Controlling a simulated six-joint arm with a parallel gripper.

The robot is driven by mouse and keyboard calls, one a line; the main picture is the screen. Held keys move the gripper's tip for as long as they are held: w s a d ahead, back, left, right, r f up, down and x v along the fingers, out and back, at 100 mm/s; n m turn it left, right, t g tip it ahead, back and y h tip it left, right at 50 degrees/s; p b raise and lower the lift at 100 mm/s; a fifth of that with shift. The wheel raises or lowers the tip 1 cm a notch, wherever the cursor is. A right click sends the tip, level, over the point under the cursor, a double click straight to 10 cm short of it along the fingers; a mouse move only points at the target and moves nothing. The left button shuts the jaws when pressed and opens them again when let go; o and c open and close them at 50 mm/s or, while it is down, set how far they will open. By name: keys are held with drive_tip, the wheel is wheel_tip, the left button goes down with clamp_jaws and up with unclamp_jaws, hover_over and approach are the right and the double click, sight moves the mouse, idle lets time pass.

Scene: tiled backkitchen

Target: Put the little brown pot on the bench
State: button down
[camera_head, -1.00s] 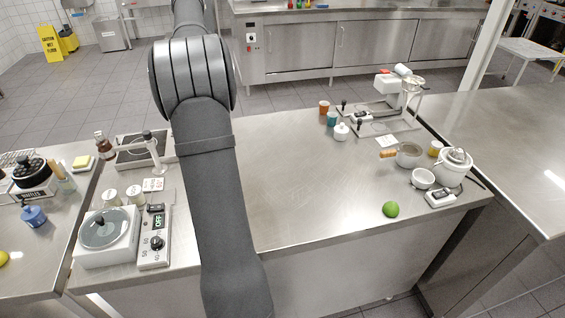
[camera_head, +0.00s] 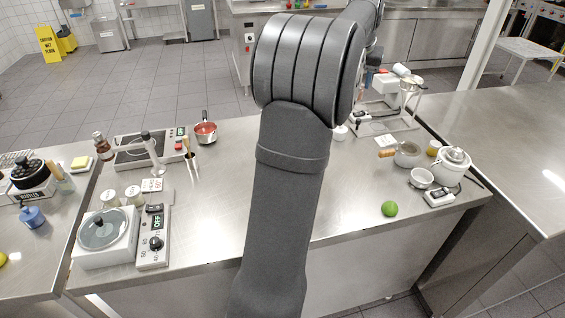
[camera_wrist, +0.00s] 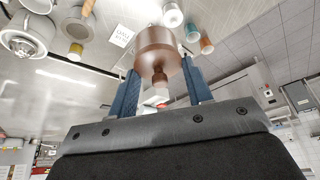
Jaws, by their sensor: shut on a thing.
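The little brown pot (camera_wrist: 158,45) shows in the wrist view, between and just beyond the two blue fingers of my gripper (camera_wrist: 159,80). The fingers are shut on its narrow end, which points back toward the palm. In the head view my arm hides the pot and most of my gripper. The steel bench (camera_head: 225,215) lies below, with its middle front bare. I cannot tell from these views how high the pot is above a surface.
A green lime (camera_head: 389,208) lies near the bench's front edge. A grey pan (camera_head: 407,154) and a white lidded pot (camera_head: 451,168) stand at the right. Cups (camera_wrist: 206,46) show beside the brown pot.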

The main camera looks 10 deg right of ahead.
drive_tip(key=s+d+m, duration=0.2)
drive_tip(key=s+d, duration=0.6)
drive_tip(key=s, duration=0.1)
wheel_tip(320, 180, down, 11)
drive_tip(key=shift+g+h, duration=0.3)
drive_tip(key=shift+w+a+f, duration=0.8)
drive_tip(key=shift+w+f, duration=1)
drive_tip(key=shift+f, duration=0.1)
drive_tip(key=shift+w+a+f, duration=0.8)
drive_tip(key=shift+w+f, duration=1.05)
drive_tip(key=shift+w+a+f, duration=0.8)
drive_tip(key=shift+w+f, duration=1)
drive_tip(key=shift+f, duration=0.1)
drive_tip(key=shift+f, duration=0.1)
drive_tip(key=c, duration=1.1)
unclamp_jaws()
drive_tip(key=o, duration=0.4)
